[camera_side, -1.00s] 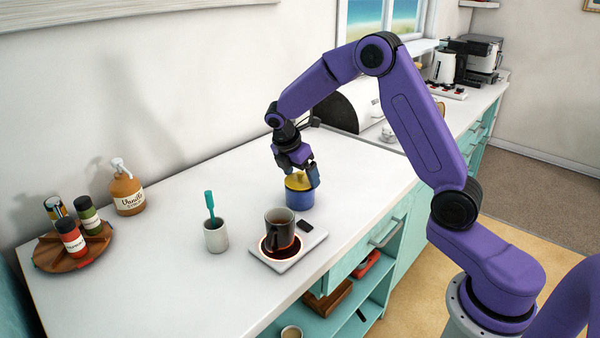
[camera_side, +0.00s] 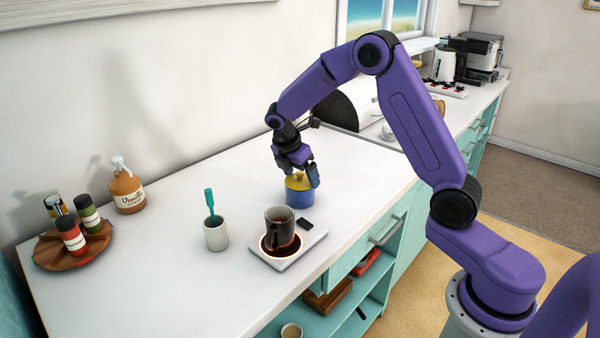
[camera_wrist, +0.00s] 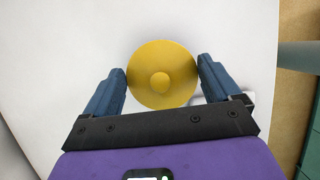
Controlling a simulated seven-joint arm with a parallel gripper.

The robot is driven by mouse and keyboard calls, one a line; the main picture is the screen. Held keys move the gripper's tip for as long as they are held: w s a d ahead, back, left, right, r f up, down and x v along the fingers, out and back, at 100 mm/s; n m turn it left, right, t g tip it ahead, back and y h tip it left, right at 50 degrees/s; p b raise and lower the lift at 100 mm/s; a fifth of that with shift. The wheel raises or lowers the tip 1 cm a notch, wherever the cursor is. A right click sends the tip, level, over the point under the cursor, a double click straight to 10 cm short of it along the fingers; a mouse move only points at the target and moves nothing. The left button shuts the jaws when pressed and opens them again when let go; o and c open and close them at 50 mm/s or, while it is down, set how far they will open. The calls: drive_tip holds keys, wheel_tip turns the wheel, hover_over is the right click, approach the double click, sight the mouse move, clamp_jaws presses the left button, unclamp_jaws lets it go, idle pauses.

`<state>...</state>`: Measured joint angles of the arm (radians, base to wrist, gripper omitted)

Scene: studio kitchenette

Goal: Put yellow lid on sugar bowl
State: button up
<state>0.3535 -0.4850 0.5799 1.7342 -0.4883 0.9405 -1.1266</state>
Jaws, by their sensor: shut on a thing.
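The yellow lid (camera_wrist: 162,60) is round with a small knob, and my gripper (camera_wrist: 163,75) is shut on it, one blue finger at each side of its rim. In the side view the lid (camera_side: 298,180) sits level at the top of the blue sugar bowl (camera_side: 299,197), which stands on the white counter. My gripper (camera_side: 303,178) is right over the bowl. I see no clear gap between lid and bowl, but cannot tell whether the lid is fully seated. In the wrist view the lid hides the bowl.
A dark mug (camera_side: 279,228) stands on a warmer plate (camera_side: 290,257) just in front of the bowl. A white cup with a teal brush (camera_side: 215,234), a syrup bottle (camera_side: 127,188) and a wooden tray of jars (camera_side: 75,256) are to the left. The counter behind the bowl is clear.

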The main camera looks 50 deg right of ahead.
drive_tip(key=shift+f, duration=0.1)
idle(0.3)
drive_tip(key=o, duration=0.8)
drive_tip(key=shift+c, duration=0.2)
drive_tip(key=shift+v, duration=3.5)
drive_tip(key=shift+a, duration=0.1)
